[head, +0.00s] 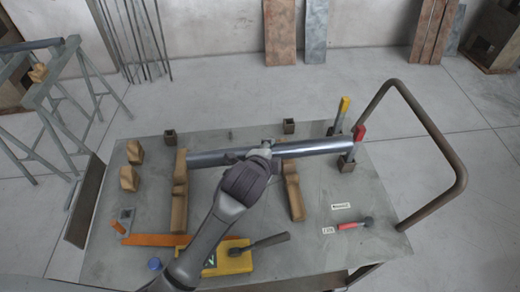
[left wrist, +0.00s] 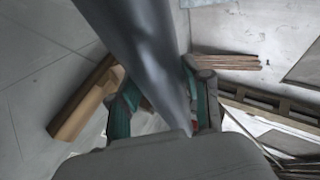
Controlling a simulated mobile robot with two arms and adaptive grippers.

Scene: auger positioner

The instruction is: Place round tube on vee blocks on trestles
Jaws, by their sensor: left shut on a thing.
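A long grey metal round tube (head: 315,147) lies crosswise above the back half of the table in the head view. My left gripper (head: 265,150) is shut around it near its middle. In the left wrist view the tube (left wrist: 140,45) passes between the fingers (left wrist: 165,100). Two wooden supports, one at the tube's left end (head: 179,205) and one right of my gripper (head: 294,195), lie under or beside it; I cannot tell whether the tube touches them. Green-grey trestles (head: 50,105) stand at the far left, with a small wooden vee block (head: 38,73) on one. My right gripper is not in view.
The grey table (head: 330,245) carries two small wooden blocks (head: 129,178), an orange tool (head: 155,240), a yellow device (head: 232,262), and a red-handled tool (head: 352,225). Clamps (head: 357,140) stand by the tube's right end. A bent rail (head: 440,140) rises at the right.

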